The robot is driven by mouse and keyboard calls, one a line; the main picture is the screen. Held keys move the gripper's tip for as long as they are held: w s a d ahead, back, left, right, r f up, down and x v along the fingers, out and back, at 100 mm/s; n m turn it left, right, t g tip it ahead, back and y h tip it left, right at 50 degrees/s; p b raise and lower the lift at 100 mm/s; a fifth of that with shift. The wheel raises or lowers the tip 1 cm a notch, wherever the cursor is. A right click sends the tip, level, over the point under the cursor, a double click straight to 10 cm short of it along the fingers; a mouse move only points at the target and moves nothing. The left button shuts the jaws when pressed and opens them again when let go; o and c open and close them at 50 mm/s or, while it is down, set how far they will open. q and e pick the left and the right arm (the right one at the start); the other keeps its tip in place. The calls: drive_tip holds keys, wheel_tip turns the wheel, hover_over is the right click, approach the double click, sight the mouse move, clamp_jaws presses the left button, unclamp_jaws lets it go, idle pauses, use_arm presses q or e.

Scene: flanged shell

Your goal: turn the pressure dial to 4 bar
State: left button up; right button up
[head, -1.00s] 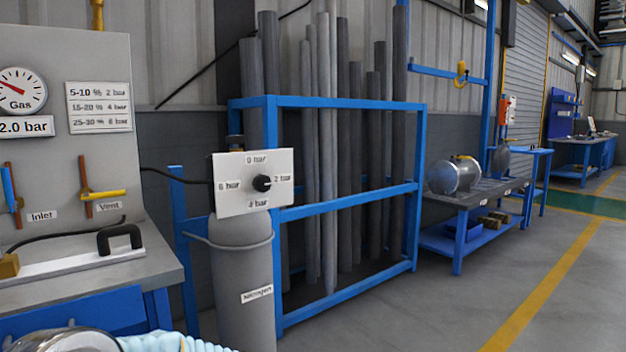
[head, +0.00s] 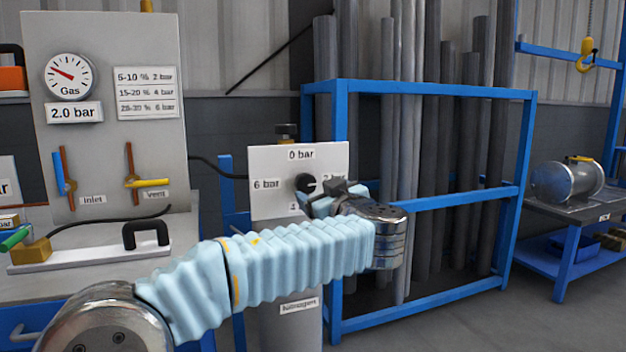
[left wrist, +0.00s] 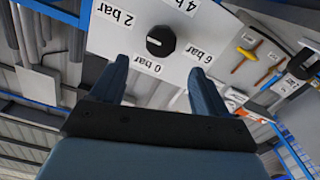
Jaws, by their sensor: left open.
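The black pressure dial knob (head: 305,183) sits on a white plate (head: 268,158) above the nitrogen cylinder (head: 290,325). The knob (left wrist: 160,41) also shows in the left wrist view, its white mark towards the 2 bar label (left wrist: 115,17). The 4 bar label (left wrist: 180,4) is partly cut off there; in the head view my arm covers most of it. My left gripper (head: 322,190) is open and empty, just in front of the plate. In the left wrist view its fingers (left wrist: 160,78) stand apart, with the knob beyond and between them. My right gripper is out of view.
A gas gauge (head: 71,76) stands on a panel at left, with a 2.0 bar readout (head: 74,112) below. A blue rack (head: 430,90) of grey pipes stands right behind the cylinder. A bench (head: 560,213) with a metal tank (head: 567,181) is at right.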

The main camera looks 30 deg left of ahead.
sight(307, 183)
use_arm(q)
drive_tip(key=p+x, duration=0.1)
drive_tip(key=x, duration=0.5)
drive_tip(key=shift+w+a+p, duration=0.2)
drive_tip(key=shift+a+p, duration=0.05)
drive_tip(key=shift+p, duration=0.1)
drive_tip(key=shift+w+a, duration=0.35)
drive_tip(key=shift+a, duration=0.05)
